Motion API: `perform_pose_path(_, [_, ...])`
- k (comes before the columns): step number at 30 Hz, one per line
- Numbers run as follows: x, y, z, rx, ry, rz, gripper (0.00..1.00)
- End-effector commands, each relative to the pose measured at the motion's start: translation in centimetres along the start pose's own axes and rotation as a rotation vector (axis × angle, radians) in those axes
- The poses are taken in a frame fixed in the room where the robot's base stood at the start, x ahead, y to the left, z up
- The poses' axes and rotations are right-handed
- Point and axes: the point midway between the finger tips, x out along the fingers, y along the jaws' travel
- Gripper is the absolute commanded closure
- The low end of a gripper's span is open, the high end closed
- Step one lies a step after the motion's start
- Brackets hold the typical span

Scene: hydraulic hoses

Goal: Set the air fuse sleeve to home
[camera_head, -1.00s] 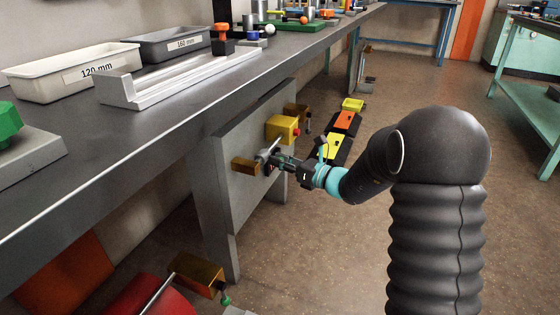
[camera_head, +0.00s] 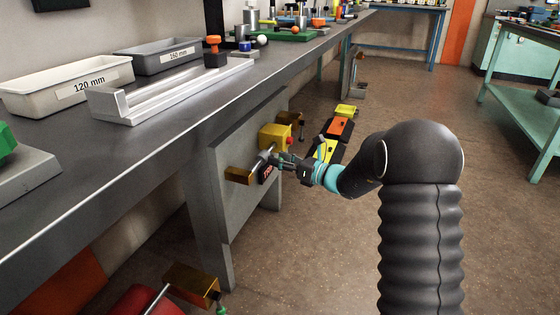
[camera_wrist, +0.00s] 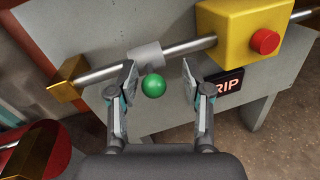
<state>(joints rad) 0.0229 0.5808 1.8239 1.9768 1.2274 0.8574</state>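The sleeve (camera_wrist: 147,57) is a short grey cylinder around a steel rod (camera_wrist: 185,47) in the wrist view. It sits between a brass end block (camera_wrist: 68,80) at left and a yellow block (camera_wrist: 236,32) at right, apart from both. A green ball (camera_wrist: 154,86) shows just below the sleeve. My gripper (camera_wrist: 158,76) is open, with one finger on each side of the ball. I cannot tell whether the left finger touches the sleeve. In the head view my gripper (camera_head: 277,162) is at the panel, below the yellow block (camera_head: 274,136).
The yellow block carries a red button (camera_wrist: 264,41). A dark sign (camera_wrist: 224,86), partly hidden by my right finger, reads "RIP". The panel (camera_head: 248,205) hangs under the bench edge (camera_head: 130,165). Another brass block (camera_head: 193,284) and a red drum (camera_head: 140,300) are low at left.

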Motion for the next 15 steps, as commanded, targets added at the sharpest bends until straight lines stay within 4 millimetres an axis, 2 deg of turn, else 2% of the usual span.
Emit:
perform_pose_path(8, [-0.4, 0.1, 0.0, 0.001, 0.000, 0.002, 0.51])
perform_pose_path(11, [-1.5, 0.0, -0.1, 0.002, 0.001, -0.001, 0.51])
perform_pose_path(15, [-4.0, -0.1, 0.0, 0.001, 0.000, -0.002, 0.51])
